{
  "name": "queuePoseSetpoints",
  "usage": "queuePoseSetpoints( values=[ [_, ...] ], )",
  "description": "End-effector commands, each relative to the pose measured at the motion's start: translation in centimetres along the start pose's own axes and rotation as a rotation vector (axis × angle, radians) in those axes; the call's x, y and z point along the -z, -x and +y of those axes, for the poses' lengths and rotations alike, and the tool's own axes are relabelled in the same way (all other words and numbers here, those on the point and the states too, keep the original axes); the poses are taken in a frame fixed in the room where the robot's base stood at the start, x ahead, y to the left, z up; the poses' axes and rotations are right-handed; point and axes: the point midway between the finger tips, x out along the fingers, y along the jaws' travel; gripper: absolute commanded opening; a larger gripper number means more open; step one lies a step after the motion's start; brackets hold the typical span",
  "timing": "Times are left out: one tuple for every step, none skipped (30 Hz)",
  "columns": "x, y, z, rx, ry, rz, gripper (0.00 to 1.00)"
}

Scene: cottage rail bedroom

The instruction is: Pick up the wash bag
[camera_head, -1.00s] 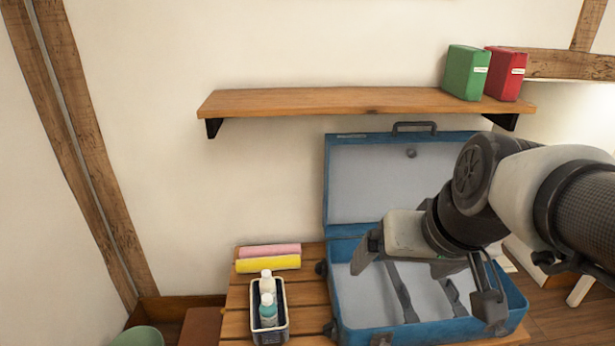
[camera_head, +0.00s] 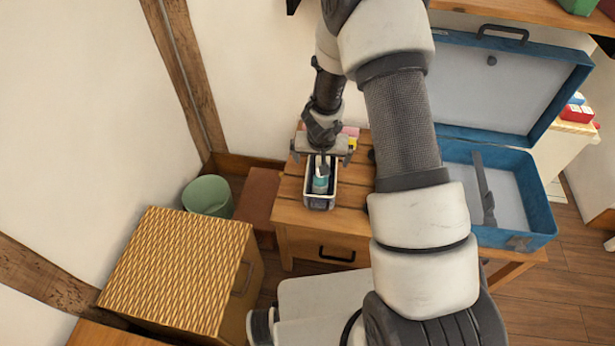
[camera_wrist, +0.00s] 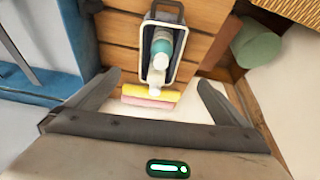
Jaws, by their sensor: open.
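The wash bag (camera_head: 318,204) is a small dark open-topped holder with a pale rim, standing upright on the slatted wooden table (camera_head: 345,222). A teal bottle and a white bottle stand in it. In the wrist view the wash bag (camera_wrist: 144,52) is ahead of the jaws, with a dark handle at its far end. My gripper (camera_head: 322,157) is open and empty, pointing down above the bag's back end. In the wrist view the fingertips (camera_wrist: 158,80) are spread wide, with the bag beyond them and not touched.
Yellow (camera_wrist: 150,93) and pink (camera_wrist: 148,103) rolls lie close behind the bag. An open blue suitcase (camera_head: 500,240) fills the table's right side. A green bin (camera_head: 208,195) and a woven-top chest (camera_head: 180,265) stand left. A wooden shelf (camera_head: 490,10) overhangs at the back.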

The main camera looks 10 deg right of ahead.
Motion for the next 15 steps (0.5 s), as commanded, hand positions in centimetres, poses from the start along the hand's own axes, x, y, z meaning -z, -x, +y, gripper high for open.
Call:
queuePoseSetpoints(
  values=[
    [-0.2, -1.0, 0.1, -0.003, -0.002, -0.002, 1.0],
    [-0.3, -1.5, 0.1, -0.003, -0.003, -0.003, 1.0],
    [-0.3, -2.3, 0.1, -0.003, -0.003, -0.003, 1.0],
    [-0.4, -3.0, 0.1, -0.002, -0.003, -0.004, 1.0],
    [-0.4, -3.6, 0.1, -0.002, -0.003, -0.003, 1.0],
    [-0.4, -4.6, 0.2, -0.002, -0.005, -0.004, 1.0],
    [-0.4, -5.2, 0.1, -0.002, -0.005, -0.003, 1.0],
    [-0.4, -5.9, 0.1, -0.002, -0.004, -0.003, 1.0],
    [-0.4, -6.8, 0.1, -0.002, -0.004, -0.003, 1.0],
    [-0.4, -7.4, 0.1, -0.002, -0.003, -0.003, 1.0],
    [-0.4, -8.0, 0.1, -0.001, -0.004, -0.003, 1.0],
    [-0.4, -8.8, 0.1, 0.0, -0.005, -0.003, 1.0],
    [-0.4, -9.4, 0.1, 0.0, -0.004, -0.003, 1.0],
    [-0.4, -9.9, 0.1, 0.0, -0.004, -0.003, 1.0],
    [-0.3, -10.5, 0.1, -0.001, -0.004, -0.003, 1.0]
  ],
)
